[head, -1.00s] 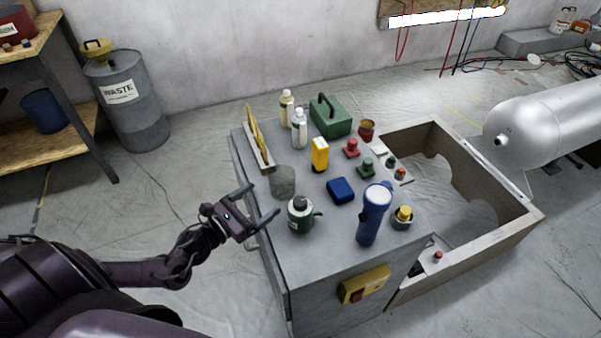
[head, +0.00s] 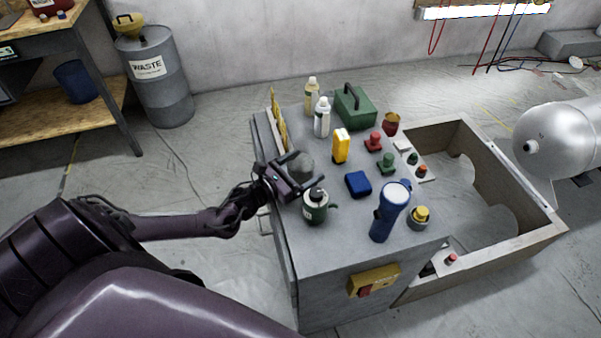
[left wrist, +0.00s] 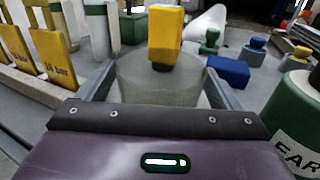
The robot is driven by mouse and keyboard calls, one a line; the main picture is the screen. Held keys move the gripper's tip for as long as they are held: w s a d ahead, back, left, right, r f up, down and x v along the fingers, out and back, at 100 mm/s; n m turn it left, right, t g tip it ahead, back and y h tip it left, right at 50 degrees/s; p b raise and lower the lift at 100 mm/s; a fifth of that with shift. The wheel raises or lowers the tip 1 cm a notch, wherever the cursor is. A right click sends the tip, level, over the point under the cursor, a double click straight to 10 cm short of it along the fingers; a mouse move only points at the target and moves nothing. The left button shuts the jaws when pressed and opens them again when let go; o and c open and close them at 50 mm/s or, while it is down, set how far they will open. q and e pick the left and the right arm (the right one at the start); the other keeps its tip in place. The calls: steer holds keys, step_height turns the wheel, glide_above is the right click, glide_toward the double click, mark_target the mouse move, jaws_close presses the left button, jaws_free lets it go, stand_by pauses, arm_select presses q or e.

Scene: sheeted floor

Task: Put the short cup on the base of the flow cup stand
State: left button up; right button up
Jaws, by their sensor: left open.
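A short, wide grey cup (head: 302,160) stands upright on the left part of the grey cabinet top; I take it for the short cup. My left gripper (head: 307,168) is open and low at the cup's near side. In the left wrist view the cup (left wrist: 160,88) is between the two spread fingers of the left gripper (left wrist: 159,70), with no clear grip on it. A dark red cup-shaped thing (head: 391,122) stands near the far right edge; I cannot tell whether it belongs to the flow cup stand. My right gripper is out of view.
A green canister (head: 315,208) stands close in front of the grey cup. A yellow block (head: 340,146), blue block (head: 358,184) and blue flashlight (head: 388,215) are to the right. Yellow plates (head: 279,120) stand in a rack behind. A wooden frame (head: 520,235) adjoins the cabinet.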

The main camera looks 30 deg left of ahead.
arm_select(q)
steer(key=c, duration=1.1)
steer(key=shift+c, duration=0.2)
